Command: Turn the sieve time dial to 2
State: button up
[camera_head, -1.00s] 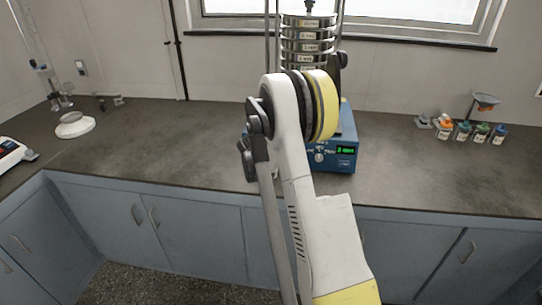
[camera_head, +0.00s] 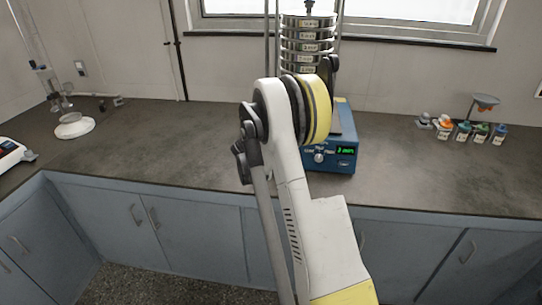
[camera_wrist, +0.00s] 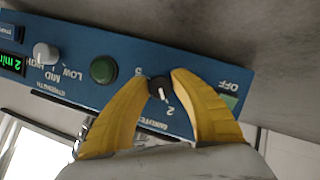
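The sieve time dial is a small black knob (camera_wrist: 160,87) with a white pointer, on the blue front panel of the sieve shaker (camera_wrist: 100,45). In the wrist view its pointer faces the printed 2. My gripper (camera_wrist: 161,77) has its yellow fingers on both sides of the dial, and they appear to touch it. The green display (camera_wrist: 12,62) appears to read 2 min. In the head view the shaker (camera_head: 340,160) stands on the counter, and my arm hides the dial and gripper.
A green round button (camera_wrist: 103,69) and a white strength knob (camera_wrist: 46,53) sit beside the dial on the panel. A stack of sieves (camera_head: 307,45) rises on the shaker. Small bottles (camera_head: 480,132) stand at the right of the counter (camera_head: 180,140).

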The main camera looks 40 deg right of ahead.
jog(key=shift+o, duration=1.4)
jog(key=shift+d, duration=0.1)
jog(key=v, duration=1.2)
